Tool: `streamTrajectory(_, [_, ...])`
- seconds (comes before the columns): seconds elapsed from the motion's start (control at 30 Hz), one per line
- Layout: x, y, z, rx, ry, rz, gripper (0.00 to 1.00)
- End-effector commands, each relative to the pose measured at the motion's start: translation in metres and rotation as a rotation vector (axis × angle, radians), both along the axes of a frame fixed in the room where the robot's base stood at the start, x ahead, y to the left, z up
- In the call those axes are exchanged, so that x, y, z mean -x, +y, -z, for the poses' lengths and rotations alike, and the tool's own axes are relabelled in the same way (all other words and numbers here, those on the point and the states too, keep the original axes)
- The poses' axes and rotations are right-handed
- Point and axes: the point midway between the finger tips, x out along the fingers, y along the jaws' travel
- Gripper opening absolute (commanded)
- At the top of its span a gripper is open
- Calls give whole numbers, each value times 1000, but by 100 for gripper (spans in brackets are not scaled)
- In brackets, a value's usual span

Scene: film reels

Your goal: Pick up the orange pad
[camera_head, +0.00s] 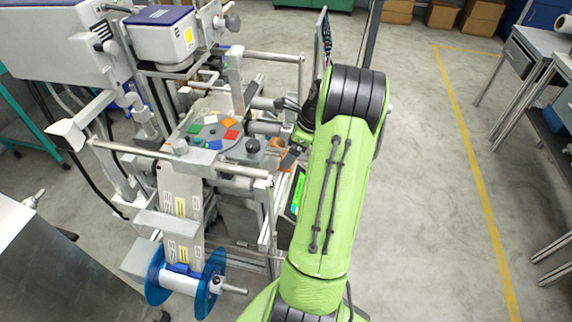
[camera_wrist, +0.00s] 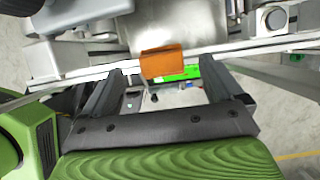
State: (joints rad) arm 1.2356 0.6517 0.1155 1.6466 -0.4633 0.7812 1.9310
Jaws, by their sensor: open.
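An orange pad (camera_wrist: 163,63) shows in the wrist view as a small block at the metal rail, ahead of my gripper and roughly centred between its fingers. An orange piece (camera_head: 278,142) also shows in the head view, at the right side of the machine beside my arm's end; it is partly hidden. My gripper (camera_wrist: 160,74) is open, its two dark fingers spread apart with nothing held between them. I cannot tell the exact gap between the fingertips and the pad. In the head view my gripper (camera_head: 292,154) is largely covered by my own green arm.
The labelling machine (camera_head: 130,170) carries a round plate (camera_head: 212,133) with several coloured pads. A metal rail (camera_head: 225,172) and a blue reel (camera_head: 158,278) stand in front. A lit green screen (camera_head: 298,190) sits close to my arm.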

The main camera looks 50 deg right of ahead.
Motion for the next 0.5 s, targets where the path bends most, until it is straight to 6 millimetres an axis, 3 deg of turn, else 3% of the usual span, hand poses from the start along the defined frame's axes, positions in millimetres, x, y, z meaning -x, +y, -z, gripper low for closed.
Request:
streamTrajectory(0.03, [-4,1,15,-3,1,-1,94])
streamTrajectory(0.17, [-12,4,36,-2,2,-1,94])
streamTrajectory(0.37, [-14,5,36,0,1,0,94])
streamTrajectory(0.5, [-14,5,35,0,1,0,75])
